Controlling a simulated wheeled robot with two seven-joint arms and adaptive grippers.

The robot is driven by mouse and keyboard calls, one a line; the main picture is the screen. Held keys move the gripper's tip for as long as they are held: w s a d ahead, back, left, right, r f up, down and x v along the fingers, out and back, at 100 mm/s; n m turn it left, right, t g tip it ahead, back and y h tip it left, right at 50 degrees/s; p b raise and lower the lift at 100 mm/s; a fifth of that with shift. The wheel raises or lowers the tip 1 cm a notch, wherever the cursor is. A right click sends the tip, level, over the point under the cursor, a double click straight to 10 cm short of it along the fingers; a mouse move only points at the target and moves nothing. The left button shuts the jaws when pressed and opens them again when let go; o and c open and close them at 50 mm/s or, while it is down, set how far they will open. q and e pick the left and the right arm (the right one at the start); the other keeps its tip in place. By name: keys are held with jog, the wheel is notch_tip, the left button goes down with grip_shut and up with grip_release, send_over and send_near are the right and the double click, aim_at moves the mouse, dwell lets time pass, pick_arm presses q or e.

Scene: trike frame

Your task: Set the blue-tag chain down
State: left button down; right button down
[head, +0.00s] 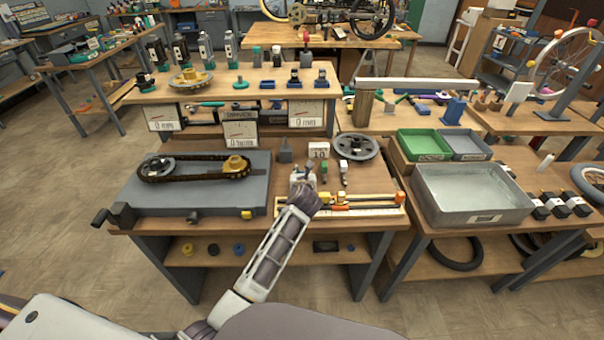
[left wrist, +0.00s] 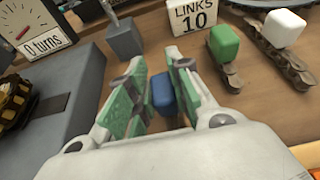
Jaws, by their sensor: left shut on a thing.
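My left gripper (head: 302,180) is over the wooden bench, left of the small chain pieces. In the left wrist view, its green-padded fingers (left wrist: 158,85) are shut on the blue tag (left wrist: 163,94) of the blue-tag chain. The chain's links are hidden behind the gripper, and I cannot tell whether they touch the bench. A green-tag chain (left wrist: 227,55) and a white-tag chain (left wrist: 283,35) lie on the bench to the right. The sign "LINKS 10" (left wrist: 193,17) stands behind them. My right gripper is not in view.
A grey board (head: 205,195) with a looped chain and sprockets fills the bench's left side. A small grey block (left wrist: 124,40) stands near its corner. A grey chainring (head: 357,147) lies behind. A tray with orange-handled tools (head: 365,208) lies in front. A metal bin (head: 470,195) stands right.

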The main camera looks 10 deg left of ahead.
pick_arm(q)
jog(key=c, duration=1.4)
grip_release()
jog(key=shift+o, duration=0.5)
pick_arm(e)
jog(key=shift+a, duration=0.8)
pick_arm(q)
jog(key=shift+r, duration=0.15)
jog(key=shift+v, duration=0.75)
jog(key=v, duration=0.3)
jog(key=shift+s+d, duration=0.1)
jog(key=shift+s, duration=0.2)
jog(key=shift+s+d+r, duration=0.2)
jog(key=shift+s+r, duration=0.1)
jog(key=shift+s, duration=0.3)
jog(key=shift+s+d+r, duration=0.1)
jog(key=shift+s+r, duration=0.1)
jog(key=shift+s, duration=0.25)
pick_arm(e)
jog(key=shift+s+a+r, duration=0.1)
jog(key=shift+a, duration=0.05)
